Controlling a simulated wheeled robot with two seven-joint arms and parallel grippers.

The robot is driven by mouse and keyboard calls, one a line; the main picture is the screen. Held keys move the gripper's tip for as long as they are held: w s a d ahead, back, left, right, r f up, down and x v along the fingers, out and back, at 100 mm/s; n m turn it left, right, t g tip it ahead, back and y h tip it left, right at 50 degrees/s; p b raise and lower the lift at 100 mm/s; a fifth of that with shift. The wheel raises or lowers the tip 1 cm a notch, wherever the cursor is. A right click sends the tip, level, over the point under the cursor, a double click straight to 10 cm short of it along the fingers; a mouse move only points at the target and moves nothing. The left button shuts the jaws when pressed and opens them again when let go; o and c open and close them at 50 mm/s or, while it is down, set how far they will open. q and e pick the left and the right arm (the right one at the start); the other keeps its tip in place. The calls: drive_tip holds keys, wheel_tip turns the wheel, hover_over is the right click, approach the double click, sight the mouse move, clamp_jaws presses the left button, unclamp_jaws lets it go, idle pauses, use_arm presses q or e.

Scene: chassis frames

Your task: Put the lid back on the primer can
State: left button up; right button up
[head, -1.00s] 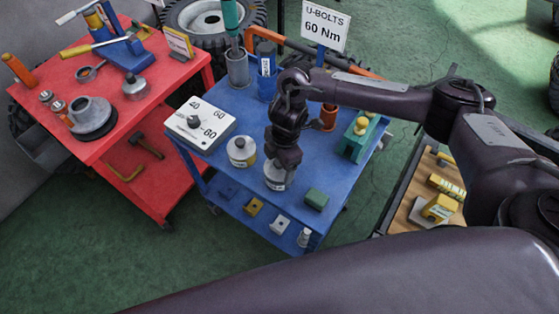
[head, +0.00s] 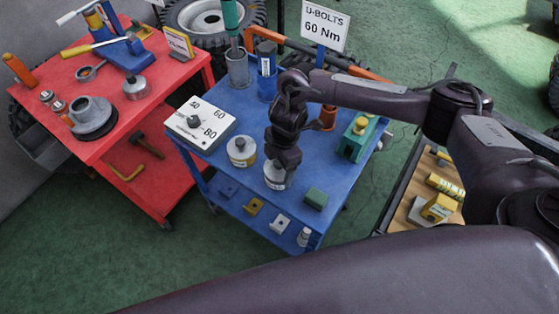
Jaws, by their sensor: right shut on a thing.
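My right gripper (head: 283,163) points down over the front part of the blue cart (head: 310,175). It is shut at the top of a small pale can (head: 275,177), which stands upright near the cart's front edge. The fingers hide most of what they hold; it appears to be the lid, at or just on the can's top. I cannot tell whether the lid is seated. A second pale can with a yellowish label (head: 241,152) stands just left of it. The labels are too small to read, so I cannot say for sure which is the primer can. My left gripper is not in view.
A white dial box (head: 200,124) stands left of the cans. A green-and-yellow tool (head: 358,138) stands to the right, with a blue can (head: 266,75) and a grey cup (head: 237,68) behind. A red cart (head: 130,125) stands left. A wooden-topped bench (head: 410,205) is at right.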

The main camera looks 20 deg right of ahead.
idle(0.3)
drive_tip(key=o, duration=1.1)
drive_tip(key=shift+c, duration=0.2)
drive_tip(key=shift+r+p, duration=3.45)
drive_tip(key=shift+r, duration=0.1)
clamp_jaws()
